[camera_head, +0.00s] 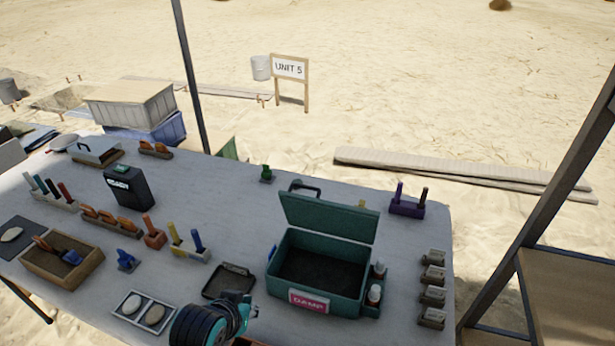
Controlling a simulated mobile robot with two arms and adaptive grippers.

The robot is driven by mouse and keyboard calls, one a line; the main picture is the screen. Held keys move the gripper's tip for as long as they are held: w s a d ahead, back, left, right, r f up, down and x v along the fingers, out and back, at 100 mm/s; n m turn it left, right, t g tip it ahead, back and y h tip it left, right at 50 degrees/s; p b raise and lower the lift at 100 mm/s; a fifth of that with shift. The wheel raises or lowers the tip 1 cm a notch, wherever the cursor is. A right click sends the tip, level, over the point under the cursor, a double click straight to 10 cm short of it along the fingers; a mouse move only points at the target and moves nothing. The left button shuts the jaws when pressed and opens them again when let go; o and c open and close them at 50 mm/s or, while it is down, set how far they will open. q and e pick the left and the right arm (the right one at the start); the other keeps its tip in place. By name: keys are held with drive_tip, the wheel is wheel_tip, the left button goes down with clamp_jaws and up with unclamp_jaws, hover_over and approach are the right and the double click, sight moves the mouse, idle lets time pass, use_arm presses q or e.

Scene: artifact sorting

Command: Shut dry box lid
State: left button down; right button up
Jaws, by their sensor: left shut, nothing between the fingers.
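The teal dry box (345,301) stands on the right half of the table with a pink label at its front that appears to read DAMP. Its lid (328,218) is open, raised at the back and tilted. The dark inside looks empty. My left gripper (244,304) is at the bottom edge, left of the box's front corner and apart from it. It is shut and empty, and its fingers are small and partly hidden by the wrist. My right gripper is out of view.
A small black tray (229,281) lies just beyond my left gripper. Bottles (374,294) stand in a holder at the box's right side. Several small blocks (433,274) line the right edge. A black READY box (128,188) stands at left.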

use_arm(q)
drive_tip(key=w+d+r+m+t+h, duration=0.1)
drive_tip(key=w+d+r+t, duration=0.1)
drive_tip(key=w+d+r, duration=0.35)
drive_tip(key=w+d+r+t+h, duration=0.1)
drive_tip(key=w+d+r, duration=0.1)
drive_tip(key=w+r, duration=0.6)
drive_tip(key=w+d+r+m+t+h, duration=0.15)
drive_tip(key=w+d+r, duration=0.3)
drive_tip(key=r, duration=0.45)
drive_tip(key=shift+n+t+y, duration=0.45)
drive_tip(key=shift+w+d+f+p, duration=0.2)
drive_tip(key=shift+w+f+p, duration=0.55)
drive_tip(key=shift+w+f, duration=0.7)
drive_tip(key=shift+w+d+f+p, duration=0.15)
drive_tip(key=shift+w+f+p, duration=0.6)
drive_tip(key=shift+w+f, duration=0.65)
drive_tip(key=shift+f, duration=0.1)
